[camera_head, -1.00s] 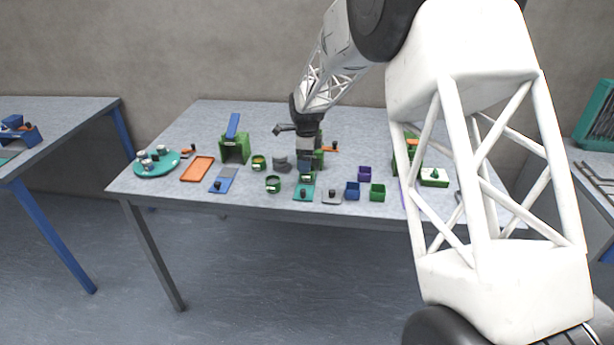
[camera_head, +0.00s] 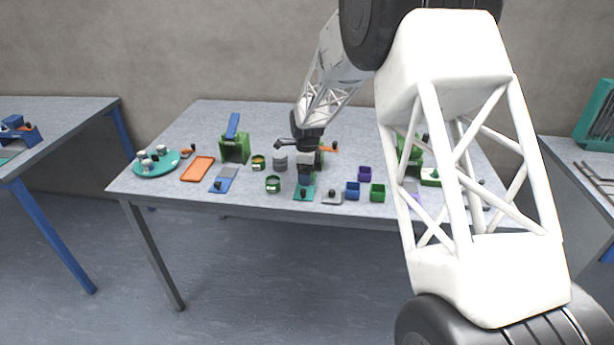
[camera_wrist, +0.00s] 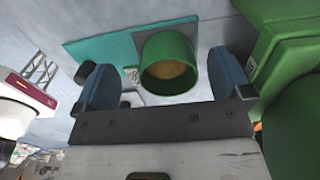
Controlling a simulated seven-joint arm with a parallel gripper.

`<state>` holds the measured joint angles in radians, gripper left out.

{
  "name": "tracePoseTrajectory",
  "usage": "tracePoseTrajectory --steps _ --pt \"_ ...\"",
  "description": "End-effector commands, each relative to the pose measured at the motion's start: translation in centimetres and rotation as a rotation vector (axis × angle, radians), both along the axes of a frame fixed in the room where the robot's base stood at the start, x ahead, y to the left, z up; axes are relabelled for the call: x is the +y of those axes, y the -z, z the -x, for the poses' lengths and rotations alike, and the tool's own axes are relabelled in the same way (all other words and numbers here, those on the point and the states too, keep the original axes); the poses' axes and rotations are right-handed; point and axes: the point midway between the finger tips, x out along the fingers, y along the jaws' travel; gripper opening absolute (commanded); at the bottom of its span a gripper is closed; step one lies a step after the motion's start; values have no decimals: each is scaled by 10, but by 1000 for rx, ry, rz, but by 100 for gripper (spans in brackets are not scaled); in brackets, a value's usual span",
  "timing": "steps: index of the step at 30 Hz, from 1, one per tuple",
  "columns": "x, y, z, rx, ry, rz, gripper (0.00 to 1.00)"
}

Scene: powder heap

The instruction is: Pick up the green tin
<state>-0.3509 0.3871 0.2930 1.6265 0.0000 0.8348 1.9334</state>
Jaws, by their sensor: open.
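A green tin (camera_wrist: 168,50) with brownish powder inside shows in the wrist view, its open mouth facing the camera. It lies between the two blue fingers of my gripper (camera_wrist: 155,65), with a visible gap on each side. My gripper is open; whether the fingertips reach below the tin's rim is hard to tell. In the head view my gripper (camera_head: 304,179) is low over the front middle of the table and hides this tin. Two other green tins stand to its left, one near the front (camera_head: 273,185) and one farther back (camera_head: 258,163).
A teal board (camera_head: 303,194) lies at my gripper, also seen in the wrist view (camera_wrist: 100,48). A large green object (camera_wrist: 285,45) is close by the right finger. A grey tin (camera_head: 280,162) stands left; blue (camera_head: 352,191) and green (camera_head: 377,193) boxes stand right.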

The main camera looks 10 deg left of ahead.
Motion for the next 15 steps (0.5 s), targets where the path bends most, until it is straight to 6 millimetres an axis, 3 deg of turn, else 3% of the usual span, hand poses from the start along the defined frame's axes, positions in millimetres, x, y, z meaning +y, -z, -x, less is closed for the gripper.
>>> tracePoseTrajectory --steps 10,15 --pt "0 0 0 0 0 0 97" --pt "0 0 0 0 0 0 72"
